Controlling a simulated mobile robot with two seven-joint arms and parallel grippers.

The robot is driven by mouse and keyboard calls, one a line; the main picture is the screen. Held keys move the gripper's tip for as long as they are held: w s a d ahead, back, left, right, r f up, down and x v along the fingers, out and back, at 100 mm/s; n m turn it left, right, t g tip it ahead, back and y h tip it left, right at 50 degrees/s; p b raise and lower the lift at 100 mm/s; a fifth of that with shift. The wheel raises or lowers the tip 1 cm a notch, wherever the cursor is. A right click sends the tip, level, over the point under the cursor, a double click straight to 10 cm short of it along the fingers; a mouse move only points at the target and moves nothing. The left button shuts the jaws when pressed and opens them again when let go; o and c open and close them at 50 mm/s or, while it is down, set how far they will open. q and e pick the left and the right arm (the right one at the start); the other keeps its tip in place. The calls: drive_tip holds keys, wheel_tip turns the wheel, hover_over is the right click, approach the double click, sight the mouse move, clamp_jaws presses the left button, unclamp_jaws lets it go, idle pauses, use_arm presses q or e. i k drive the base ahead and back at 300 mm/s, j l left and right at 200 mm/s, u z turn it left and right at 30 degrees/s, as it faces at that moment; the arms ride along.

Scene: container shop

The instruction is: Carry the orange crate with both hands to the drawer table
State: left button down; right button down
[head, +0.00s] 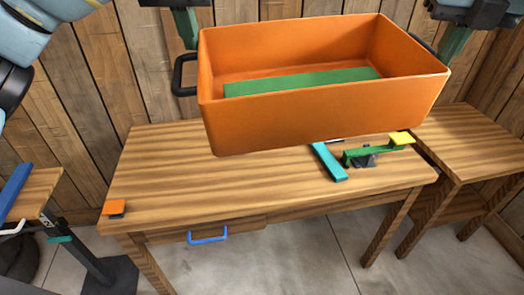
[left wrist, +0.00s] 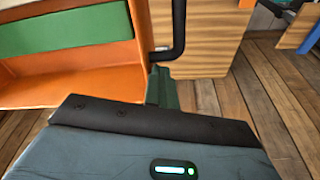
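The orange crate (head: 320,112) is held up level in the air over the back of the drawer table (head: 170,185), apart from its top. A green piece (head: 300,81) lies inside it. My left gripper (head: 189,44) is shut at the black handle (head: 180,75) on the crate's left end; handle and green finger also show in the left wrist view (left wrist: 160,88). My right gripper (head: 446,52) is at the right-end handle (head: 424,44), mostly hidden behind the crate's wall; its grip on that handle is partly hidden. Nothing else visibly supports the crate.
On the table lie a teal bar (head: 328,162), a green lever piece with a yellow pad (head: 401,138), and an orange block (head: 115,207) at the front left corner. The drawer has a blue handle (head: 207,235). A second wooden table (head: 470,145) adjoins right. The table's left and middle are clear.

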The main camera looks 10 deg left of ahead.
sight(217, 179)
drive_tip(key=k+j, duration=0.2)
drive_tip(key=j, duration=0.15)
drive_tip(key=k+j, duration=0.15)
drive_tip(key=j, duration=0.15)
drive_tip(key=k+j, duration=0.2)
drive_tip(key=j, duration=0.15)
drive_tip(key=k+j, duration=0.15)
drive_tip(key=j, duration=0.15)
